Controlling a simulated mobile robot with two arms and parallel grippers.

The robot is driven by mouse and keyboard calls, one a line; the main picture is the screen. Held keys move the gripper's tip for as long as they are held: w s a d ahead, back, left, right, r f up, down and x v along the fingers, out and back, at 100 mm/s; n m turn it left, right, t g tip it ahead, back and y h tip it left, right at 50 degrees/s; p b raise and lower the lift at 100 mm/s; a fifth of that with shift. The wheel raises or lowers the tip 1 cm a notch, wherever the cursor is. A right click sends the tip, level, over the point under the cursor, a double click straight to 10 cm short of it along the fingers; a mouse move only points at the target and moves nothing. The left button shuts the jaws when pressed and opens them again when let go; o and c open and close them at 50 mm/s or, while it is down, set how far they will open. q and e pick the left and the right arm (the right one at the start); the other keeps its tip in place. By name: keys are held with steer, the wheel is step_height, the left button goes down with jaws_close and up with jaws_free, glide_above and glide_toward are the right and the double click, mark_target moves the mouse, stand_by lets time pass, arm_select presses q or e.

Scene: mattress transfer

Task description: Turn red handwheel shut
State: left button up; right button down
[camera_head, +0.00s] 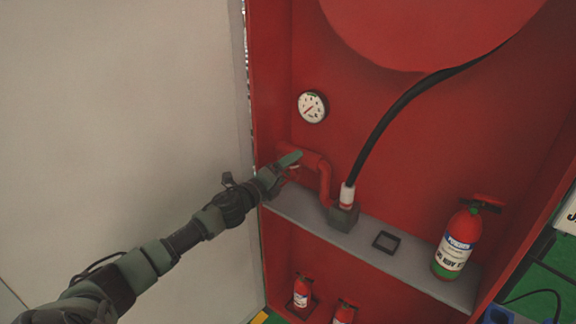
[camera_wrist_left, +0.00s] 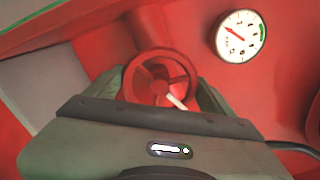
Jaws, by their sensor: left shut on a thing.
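The red handwheel (camera_wrist_left: 160,78) shows in the left wrist view as a round spoked wheel with a small white piece at its lower right. My left gripper (camera_wrist_left: 165,95) is shut on it, with a finger on each side of the wheel. In the head view my left gripper (camera_head: 288,165) reaches the red pipe (camera_head: 322,178) at the left of the cabinet, and it mostly hides the wheel there. My right gripper is not in view.
A pressure gauge (camera_head: 312,107) is on the back wall above the pipe. A black hose (camera_head: 385,120) runs up from a fitting on the grey shelf (camera_head: 300,216). A fire extinguisher (camera_head: 457,240) stands at the shelf's right. Smaller extinguishers (camera_head: 302,291) are below.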

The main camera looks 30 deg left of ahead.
arm_select(q)
steer(key=n+p, duration=0.2)
steer(key=n, duration=0.4)
steer(key=shift+a+r+n, duration=0.1)
steer(key=shift+r+n, duration=0.05)
steer(key=shift+n, duration=0.15)
steer(key=n+p, duration=0.2)
steer(key=n, duration=0.2)
steer(key=shift+n+p, duration=0.35)
steer(key=shift+n, duration=0.45)
steer(key=o, duration=1.3)
steer(key=shift+f, duration=0.2)
steer(key=shift+c, duration=0.2)
steer(key=shift+s, duration=0.1)
steer(key=s+b, duration=0.1)
steer(key=s, duration=0.6)
steer(key=shift+s+a, duration=0.25)
steer(key=shift+s, duration=0.05)
